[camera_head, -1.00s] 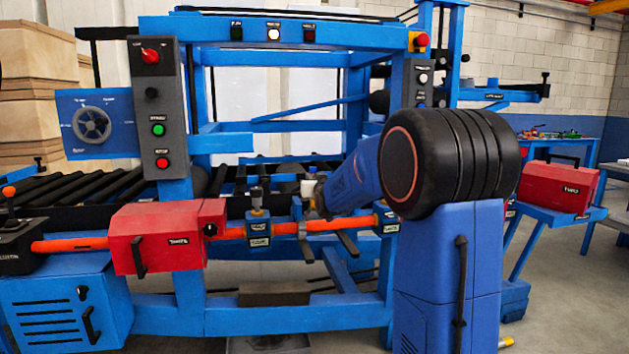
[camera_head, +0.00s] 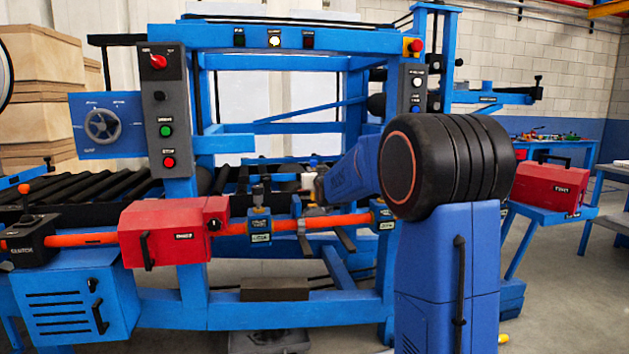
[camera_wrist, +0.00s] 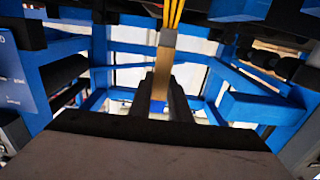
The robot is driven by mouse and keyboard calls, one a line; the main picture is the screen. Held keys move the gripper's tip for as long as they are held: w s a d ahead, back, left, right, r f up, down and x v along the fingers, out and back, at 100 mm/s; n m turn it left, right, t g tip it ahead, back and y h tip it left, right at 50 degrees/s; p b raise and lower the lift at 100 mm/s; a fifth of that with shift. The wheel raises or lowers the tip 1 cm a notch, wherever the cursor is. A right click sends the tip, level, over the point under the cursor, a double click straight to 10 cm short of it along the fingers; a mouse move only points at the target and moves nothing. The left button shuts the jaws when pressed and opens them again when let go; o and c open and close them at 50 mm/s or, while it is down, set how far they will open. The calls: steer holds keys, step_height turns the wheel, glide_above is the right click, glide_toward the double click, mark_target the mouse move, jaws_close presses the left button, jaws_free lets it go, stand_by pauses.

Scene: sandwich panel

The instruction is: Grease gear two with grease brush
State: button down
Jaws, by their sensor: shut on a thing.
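My gripper (camera_wrist: 159,99) is shut on the grease brush (camera_wrist: 162,78) in the wrist view. The brush has a tan handle, a grey collar and yellow bristles, which point up and slightly right to the top edge of the picture. In the head view my gripper (camera_head: 312,187) is small, beside the orange shaft at the front of the blue machine; the brush cannot be made out clearly there. I cannot identify gear two in either view. A red housing (camera_head: 165,232) sits on the shaft to the left of my gripper; its label is too blurred to read.
The blue machine frame (camera_head: 270,318) surrounds the work area, with black rollers behind the shaft. The orange shaft (camera_head: 335,221) runs across the front. A grey control panel (camera_head: 168,100) stands at left. A red toolbox (camera_head: 550,188) rests on a blue stand at right.

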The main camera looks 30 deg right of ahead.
mark_target(314, 161)
steer(key=shift+r, duration=2.7)
